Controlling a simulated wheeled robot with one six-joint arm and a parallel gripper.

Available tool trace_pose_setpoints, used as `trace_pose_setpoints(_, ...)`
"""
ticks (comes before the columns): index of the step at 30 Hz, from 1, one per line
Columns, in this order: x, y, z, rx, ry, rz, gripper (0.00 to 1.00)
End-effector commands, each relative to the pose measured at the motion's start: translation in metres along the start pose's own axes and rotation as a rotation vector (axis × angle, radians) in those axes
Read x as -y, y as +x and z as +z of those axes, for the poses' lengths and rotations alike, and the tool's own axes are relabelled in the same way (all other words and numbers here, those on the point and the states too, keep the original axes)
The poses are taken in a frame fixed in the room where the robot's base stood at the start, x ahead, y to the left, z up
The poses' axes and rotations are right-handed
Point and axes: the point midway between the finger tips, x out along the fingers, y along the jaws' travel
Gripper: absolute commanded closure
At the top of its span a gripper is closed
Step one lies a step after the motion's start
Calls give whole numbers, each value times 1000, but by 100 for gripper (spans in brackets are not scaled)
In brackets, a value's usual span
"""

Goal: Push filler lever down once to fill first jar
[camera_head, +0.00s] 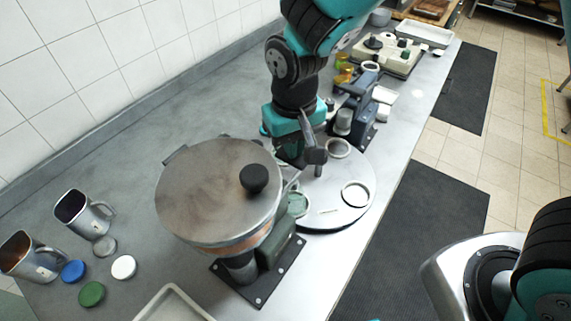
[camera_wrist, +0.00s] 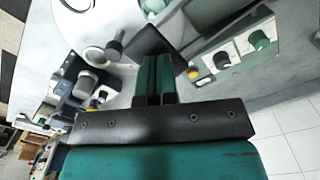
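The large round filler pot (camera_head: 215,190) with a black-knobbed lid stands on a green-grey stand with a dark base plate. Beside it is a round grey turntable (camera_head: 330,215) with open jars, one at the back (camera_head: 338,148), one at the right (camera_head: 355,193) and one beside the stand (camera_head: 297,203). A dark lever-like handle with a rounded end (camera_head: 316,157) is just right of my gripper (camera_head: 290,157); I cannot tell whether they touch. My gripper points down above the turntable's back left. In the wrist view its green fingers (camera_wrist: 158,62) are together, with nothing visible between them.
Two metal jugs (camera_head: 85,214) and several loose lids (camera_head: 123,267) are at the front left. A pale tray (camera_head: 172,303) is at the near edge. A blue-grey machine (camera_head: 357,100) and a cream device (camera_head: 386,53) stand farther back. Bare counter lies behind the pot.

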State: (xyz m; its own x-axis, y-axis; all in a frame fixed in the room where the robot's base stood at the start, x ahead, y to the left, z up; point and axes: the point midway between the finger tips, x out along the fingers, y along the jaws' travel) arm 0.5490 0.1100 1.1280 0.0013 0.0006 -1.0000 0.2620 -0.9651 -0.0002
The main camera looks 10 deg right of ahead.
Motion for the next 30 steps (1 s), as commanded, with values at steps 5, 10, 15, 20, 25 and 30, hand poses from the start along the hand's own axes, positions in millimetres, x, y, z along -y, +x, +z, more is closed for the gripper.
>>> trace_pose_setpoints(5,0,7,0,3,-1,0,100)
trace_pose_setpoints(10,-1,14,0,3,-1,0,100)
trace_pose_setpoints(15,-1,20,0,4,-1,0,100)
trace_pose_setpoints(20,-2,25,0,5,-2,0,100)
trace_pose_setpoints(25,-2,31,0,5,-2,0,100)
trace_pose_setpoints(30,-3,37,0,5,-1,0,100)
